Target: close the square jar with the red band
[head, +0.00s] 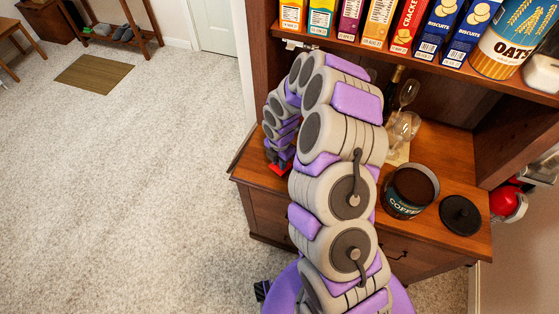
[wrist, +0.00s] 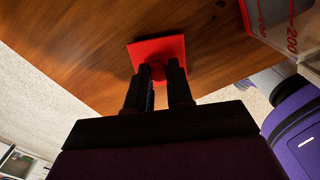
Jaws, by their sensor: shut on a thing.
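In the wrist view a red square lid (wrist: 172,50) with a round red knob is in front of the wooden top. My gripper (wrist: 160,82) is shut on its knob. In the head view a red edge of the lid (head: 279,169) shows below my gripper (head: 279,155), near the left end of the counter. I cannot tell whether the lid touches the wood. A clear-walled jar (wrist: 290,32) with red markings stands at the upper right of the wrist view, apart from the lid and cut off by the frame. My arm seems to hide it in the head view.
A coffee canister (head: 409,190) stands open on the counter (head: 440,240), with a round black lid (head: 460,214) to its right. Glasses (head: 403,128) and a bottle stand behind. Above, a shelf (head: 400,58) holds several boxes and an oats canister (head: 507,40).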

